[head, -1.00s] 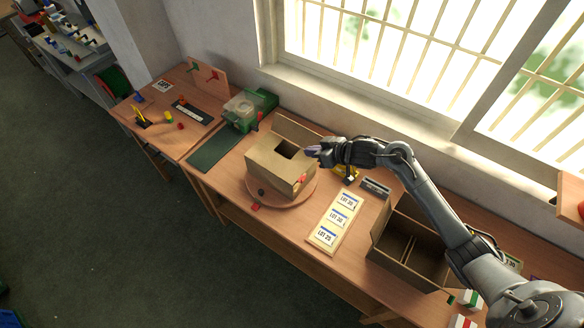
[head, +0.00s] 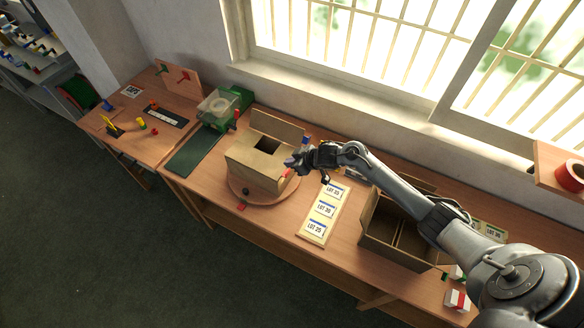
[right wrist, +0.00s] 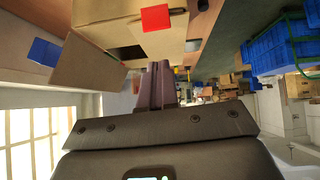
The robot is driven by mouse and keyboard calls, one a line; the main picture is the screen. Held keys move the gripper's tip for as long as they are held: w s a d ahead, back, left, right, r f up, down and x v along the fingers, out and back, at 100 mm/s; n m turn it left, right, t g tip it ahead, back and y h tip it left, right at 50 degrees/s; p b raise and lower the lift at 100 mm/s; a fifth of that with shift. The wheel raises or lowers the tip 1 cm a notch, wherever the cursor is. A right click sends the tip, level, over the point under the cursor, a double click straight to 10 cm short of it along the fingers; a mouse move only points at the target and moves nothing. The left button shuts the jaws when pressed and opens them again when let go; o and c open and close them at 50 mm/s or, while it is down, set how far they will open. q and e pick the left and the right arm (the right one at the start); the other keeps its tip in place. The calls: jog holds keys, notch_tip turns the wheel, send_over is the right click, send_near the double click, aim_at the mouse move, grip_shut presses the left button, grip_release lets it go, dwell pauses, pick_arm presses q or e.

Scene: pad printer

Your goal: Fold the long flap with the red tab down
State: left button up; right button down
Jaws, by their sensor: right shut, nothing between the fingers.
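An open cardboard box (head: 250,178) sits on a round wooden turntable (head: 240,192), with a dark opening in its top. The red tab (head: 288,173) shows near the box's right side; in the right wrist view the red tab (right wrist: 156,18) is on a cardboard edge beside the dark opening. How far its flap is tilted is unclear. A long back flap (head: 276,127) stands up, with a blue tab (head: 305,140) near its right end. My right gripper (head: 291,163) is shut and empty at the box's right side, close to the red tab. Contact cannot be told. My left gripper is not in view.
A label board (head: 324,211) with LOT cards lies right of the turntable. A larger divided carton (head: 392,252) stands beyond it, under my right arm. A green machine (head: 222,106) and a dark green mat (head: 197,150) are to the left. The window wall runs behind the bench.

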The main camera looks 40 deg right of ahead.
notch_tip(320, 180, down, 4)
jog(key=shift+s+d+r, duration=0.15)
jog(key=shift+r, duration=0.1)
